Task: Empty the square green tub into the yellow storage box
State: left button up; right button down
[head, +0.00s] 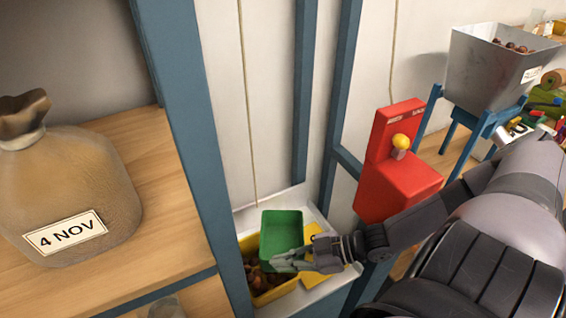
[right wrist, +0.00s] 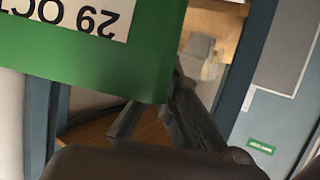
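The square green tub (head: 281,234) is over the yellow storage box (head: 257,299) in the head view, and its inside looks bare. Brown chestnuts lie in the yellow box below it. My right gripper (head: 284,263) is at the tub's lower edge, its fingers closed on the rim. In the right wrist view, the tub's green wall (right wrist: 120,62) fills the upper left, with a white "29 OCT" label upside down. A dark finger (right wrist: 190,112) presses at its edge; the other finger is mostly hidden. My left gripper is not in view.
The yellow box stands in a white tray (head: 316,212), beside a blue post (head: 195,130). A sack labelled "4 NOV" (head: 75,195) sits on the wooden shelf at left. A red machine (head: 395,185) and a grey hopper of chestnuts (head: 480,75) stand to the right.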

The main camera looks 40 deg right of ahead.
pick_arm(q)
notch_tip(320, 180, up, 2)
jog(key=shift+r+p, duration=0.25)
jog(key=shift+p, duration=0.4)
pick_arm(e)
jog(key=s+a+r, duration=0.2)
jog(key=s+r, duration=0.1)
jog(key=r, duration=0.2)
jog(key=shift+s+a+r, duration=0.25)
jog(key=shift+s+a, duration=0.15)
